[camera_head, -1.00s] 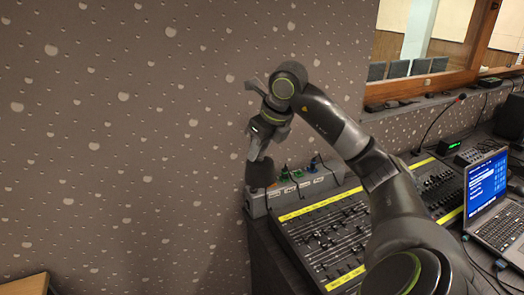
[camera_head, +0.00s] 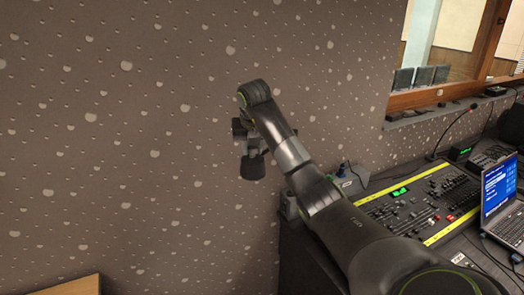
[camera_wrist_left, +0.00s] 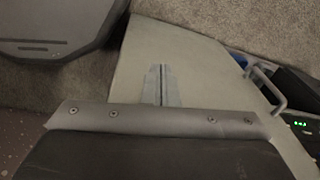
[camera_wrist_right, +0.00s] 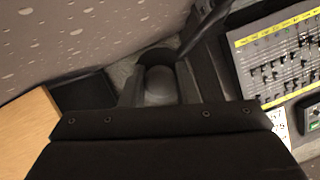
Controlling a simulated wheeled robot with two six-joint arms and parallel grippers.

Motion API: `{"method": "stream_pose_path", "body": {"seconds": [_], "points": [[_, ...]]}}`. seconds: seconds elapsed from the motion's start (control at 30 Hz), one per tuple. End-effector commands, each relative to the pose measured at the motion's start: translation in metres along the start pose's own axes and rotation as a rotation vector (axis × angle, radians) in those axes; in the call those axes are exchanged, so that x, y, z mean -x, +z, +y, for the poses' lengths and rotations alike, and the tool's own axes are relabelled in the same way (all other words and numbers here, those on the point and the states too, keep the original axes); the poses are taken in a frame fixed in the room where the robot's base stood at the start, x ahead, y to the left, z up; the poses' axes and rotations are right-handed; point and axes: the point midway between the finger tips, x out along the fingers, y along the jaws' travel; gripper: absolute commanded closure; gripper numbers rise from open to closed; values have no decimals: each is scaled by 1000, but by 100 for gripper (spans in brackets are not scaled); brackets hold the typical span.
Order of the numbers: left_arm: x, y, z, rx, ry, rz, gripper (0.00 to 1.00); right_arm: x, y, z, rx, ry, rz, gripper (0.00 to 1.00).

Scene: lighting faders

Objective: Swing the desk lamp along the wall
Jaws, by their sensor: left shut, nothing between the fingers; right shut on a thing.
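The desk lamp's dark shade (camera_head: 253,168) hangs in front of the speckled wall, left of the mixing desk. My right gripper (camera_head: 249,147) is just above the shade and shut on the lamp; my own wrist hides most of the hold. A dark lamp arm (camera_wrist_right: 205,35) runs to the upper right. My left gripper (camera_wrist_left: 161,85) is shut and empty, seen only in the left wrist view.
The mixing desk (camera_head: 408,205) with faders and yellow strips stands at the right, beside an open laptop (camera_head: 498,190). A thin gooseneck (camera_head: 452,128) rises behind it. A wooden top (camera_head: 80,286) is at the lower left. The wall left of the lamp is clear.

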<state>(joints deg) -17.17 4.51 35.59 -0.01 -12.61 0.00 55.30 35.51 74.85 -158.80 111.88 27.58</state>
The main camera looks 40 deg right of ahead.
Motion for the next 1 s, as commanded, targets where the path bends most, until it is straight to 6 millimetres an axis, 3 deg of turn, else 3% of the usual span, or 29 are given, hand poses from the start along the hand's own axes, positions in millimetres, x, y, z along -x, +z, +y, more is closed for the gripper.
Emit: {"method": "stream_pose_path", "body": {"seconds": [0.1,0.73,0.77,0.9,1.0], "points": [[1,1,6,4,8,-2,100,-2,6,7,-29,-9,0,100],[2,1,-1,0,-1,-3,100,-4,13,11,-61,-23,-4,100],[2,1,-1,0,-1,-3,100,-4,13,10,-61,-23,-4,68],[2,1,-1,0,-1,-3,100,-4,13,10,-61,-23,-3,50],[2,1,-1,0,-1,-3,100,-5,13,10,-61,-24,-2,50]]}}
